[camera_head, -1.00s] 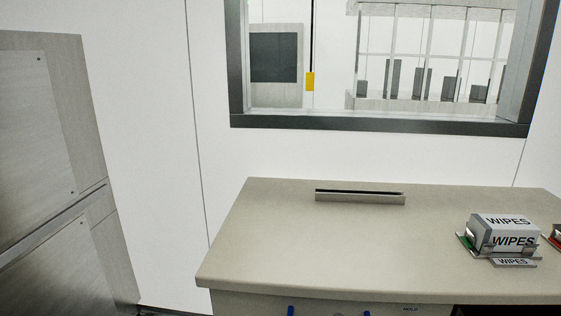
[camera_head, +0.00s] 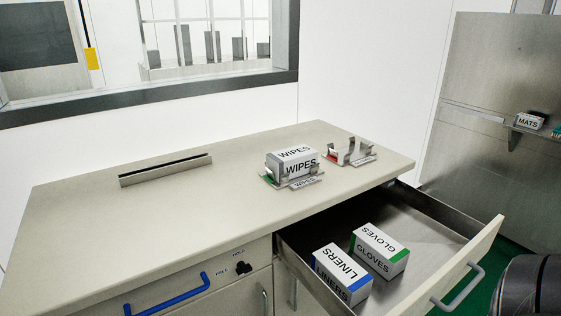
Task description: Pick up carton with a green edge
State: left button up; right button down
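A white carton marked GLOVES (camera_head: 378,253) with a green edge lies in the open drawer (camera_head: 421,278) under the counter. A white carton marked LINERS (camera_head: 340,272) with a blue edge lies just left of it in the same drawer. A carton marked WIPES (camera_head: 291,162) sits on the counter in a metal holder with a green patch at its left side. Neither of my grippers shows in this view.
An empty metal holder (camera_head: 350,154) with a red patch stands right of WIPES on the counter (camera_head: 120,222). A slotted bar (camera_head: 166,170) lies at the back left. The drawer front has a grey handle (camera_head: 458,288). A carton marked MATS (camera_head: 529,121) rests at the far right.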

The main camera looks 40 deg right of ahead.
aim_at(387, 257)
jog(key=z, duration=2)
